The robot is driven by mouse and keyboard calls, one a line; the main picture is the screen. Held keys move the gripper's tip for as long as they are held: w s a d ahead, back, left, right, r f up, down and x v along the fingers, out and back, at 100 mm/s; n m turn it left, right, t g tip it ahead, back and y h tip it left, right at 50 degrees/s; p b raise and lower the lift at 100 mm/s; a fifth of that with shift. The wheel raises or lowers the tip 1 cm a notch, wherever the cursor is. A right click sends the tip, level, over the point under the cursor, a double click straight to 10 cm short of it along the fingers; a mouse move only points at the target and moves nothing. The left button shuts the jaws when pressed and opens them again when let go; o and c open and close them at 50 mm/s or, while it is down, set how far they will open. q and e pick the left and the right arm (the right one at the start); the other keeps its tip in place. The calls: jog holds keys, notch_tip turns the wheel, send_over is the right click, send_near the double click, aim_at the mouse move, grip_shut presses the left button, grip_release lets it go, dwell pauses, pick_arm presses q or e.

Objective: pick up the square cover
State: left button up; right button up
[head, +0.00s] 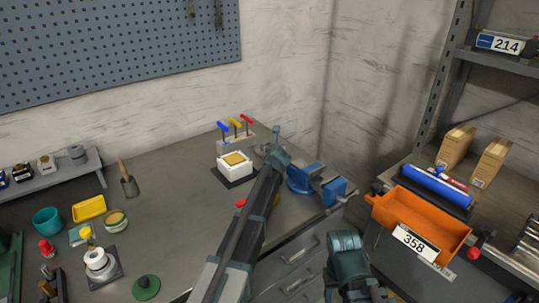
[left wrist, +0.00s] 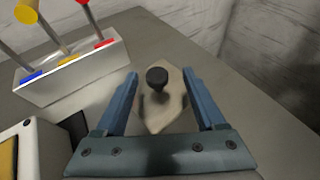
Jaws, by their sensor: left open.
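The square cover (left wrist: 168,112) is a beige plate with a round black knob (left wrist: 157,77) on top. In the left wrist view it lies on the grey bench, its corners pointing along the view. My left gripper (left wrist: 166,82) is open, with one blue-grey finger on each side of the knob and nothing visibly gripped. Whether the fingers touch the cover is unclear. In the head view my left gripper (head: 276,150) is over the back of the bench, and the cover is hidden by it.
An orange bin (head: 420,222) is further right. Jars and bowls crowd the left bench.

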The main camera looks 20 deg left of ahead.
pick_arm(q)
jog(key=shift+b+x, duration=0.95)
jog(key=shift+x, duration=1.7)
jog(key=shift+s+a+r, duration=0.1)
jog(key=shift+a+r, duration=0.1)
jog(key=shift+c, duration=0.2)
jog(key=shift+s, duration=0.1)
grip_shut()
